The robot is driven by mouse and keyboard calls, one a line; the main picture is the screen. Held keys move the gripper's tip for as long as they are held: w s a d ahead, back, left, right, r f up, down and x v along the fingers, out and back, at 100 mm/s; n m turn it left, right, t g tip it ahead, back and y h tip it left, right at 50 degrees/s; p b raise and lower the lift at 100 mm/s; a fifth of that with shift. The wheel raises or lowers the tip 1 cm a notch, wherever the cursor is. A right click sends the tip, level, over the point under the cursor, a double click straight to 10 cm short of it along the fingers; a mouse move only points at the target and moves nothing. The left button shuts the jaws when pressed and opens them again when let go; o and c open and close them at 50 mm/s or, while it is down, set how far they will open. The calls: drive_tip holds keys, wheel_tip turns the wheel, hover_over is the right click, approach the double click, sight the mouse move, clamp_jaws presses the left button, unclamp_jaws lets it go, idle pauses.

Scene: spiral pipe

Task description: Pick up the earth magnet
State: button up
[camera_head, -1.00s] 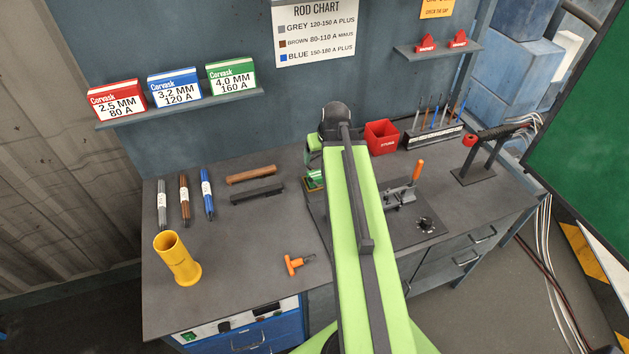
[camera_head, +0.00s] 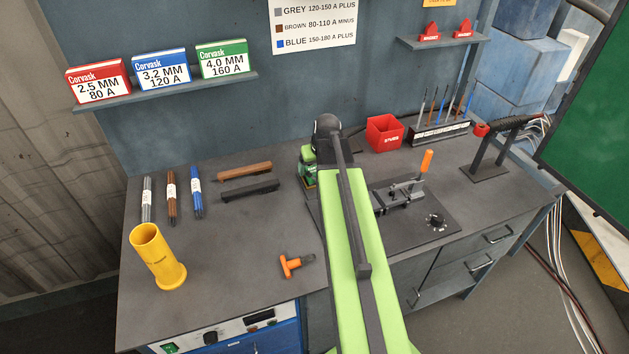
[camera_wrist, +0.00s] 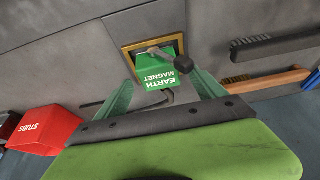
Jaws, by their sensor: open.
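The earth magnet (camera_wrist: 158,74) is a green block with white lettering and a dark lever on top. In the wrist view it sits in a yellow-edged square tray or base (camera_wrist: 127,50) on the dark bench. My gripper (camera_wrist: 162,80) is open and empty, its two green fingers spread to either side of the block's near end. I cannot tell whether they touch it. In the head view my gripper (camera_head: 308,158) is at the far end of my green arm, over the magnet's spot, and mostly hides it.
A red stubs bin (camera_head: 384,134) stands right of my gripper. Two brushes (camera_head: 247,180) lie to its left. A plate with an orange-handled clamp (camera_head: 407,187) is on the right.

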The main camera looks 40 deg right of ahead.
drive_tip(key=b+x, duration=0.1)
drive_tip(key=x, duration=0.2)
drive_tip(key=shift+s, duration=0.1)
drive_tip(key=shift+r, duration=0.25)
clamp_jaws()
